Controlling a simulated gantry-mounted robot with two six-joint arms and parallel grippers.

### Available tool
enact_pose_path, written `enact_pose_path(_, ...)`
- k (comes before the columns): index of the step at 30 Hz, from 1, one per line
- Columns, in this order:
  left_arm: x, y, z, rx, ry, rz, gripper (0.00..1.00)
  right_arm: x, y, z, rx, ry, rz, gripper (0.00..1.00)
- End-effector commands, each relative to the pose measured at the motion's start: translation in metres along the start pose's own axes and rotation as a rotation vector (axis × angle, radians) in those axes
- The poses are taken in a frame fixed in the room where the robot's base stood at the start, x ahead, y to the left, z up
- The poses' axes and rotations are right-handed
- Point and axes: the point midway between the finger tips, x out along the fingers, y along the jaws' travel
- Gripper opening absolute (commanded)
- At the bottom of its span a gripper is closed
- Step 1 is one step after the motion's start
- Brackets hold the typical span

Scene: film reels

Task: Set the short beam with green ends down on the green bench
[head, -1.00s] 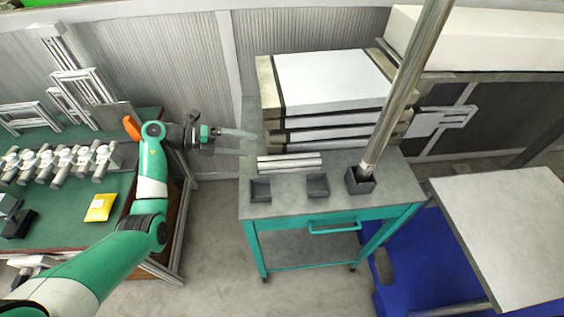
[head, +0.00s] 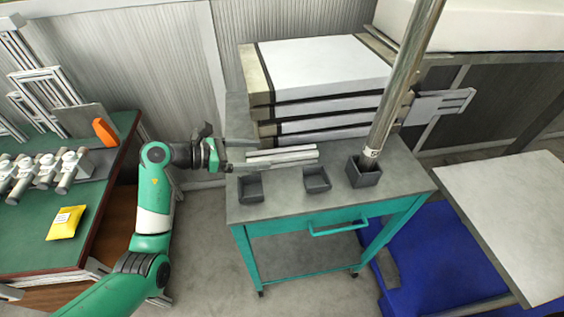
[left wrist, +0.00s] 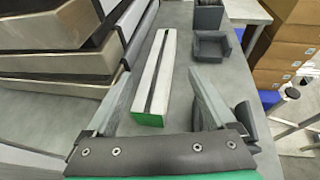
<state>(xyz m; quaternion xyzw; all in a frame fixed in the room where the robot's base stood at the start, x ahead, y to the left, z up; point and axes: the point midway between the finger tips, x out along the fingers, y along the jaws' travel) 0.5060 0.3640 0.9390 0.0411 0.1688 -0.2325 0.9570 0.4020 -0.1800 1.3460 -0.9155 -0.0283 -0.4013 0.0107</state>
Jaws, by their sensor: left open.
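The short beam (left wrist: 155,80) is a grey slotted profile; its near end is green in the left wrist view. It lies on the grey top of the teal cart (head: 290,203), and it also shows in the head view (head: 282,155). My left gripper (left wrist: 155,88) is open, with its two fingers on either side of the beam's near end and no visible contact. In the head view the left gripper (head: 232,155) is at the cart's left edge, beside the beam. The green bench (head: 88,219) is at the left. My right gripper is not in view.
Small dark bins (head: 250,188) stand along the cart's front; a metal post rises at the right one. Stacked white-topped slabs (head: 315,75) fill the cart's back. The bench holds a yellow packet (head: 65,222) and several metal fittings (head: 38,172). A pale table (head: 505,215) stands right.

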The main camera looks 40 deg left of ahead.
Motion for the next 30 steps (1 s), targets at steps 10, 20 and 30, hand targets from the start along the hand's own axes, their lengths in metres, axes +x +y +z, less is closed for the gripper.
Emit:
enact_pose_path(10, 0.030, -0.001, -0.004, 0.002, 0.000, -0.002, 0.89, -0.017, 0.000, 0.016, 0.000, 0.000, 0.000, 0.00)
enact_pose_path(20, 0.058, 0.000, 0.002, -0.001, 0.001, 0.002, 0.89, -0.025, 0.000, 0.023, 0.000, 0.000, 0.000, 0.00)
enact_pose_path(30, 0.057, 0.000, 0.002, -0.001, 0.001, 0.001, 0.46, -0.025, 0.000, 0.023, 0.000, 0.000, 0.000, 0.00)
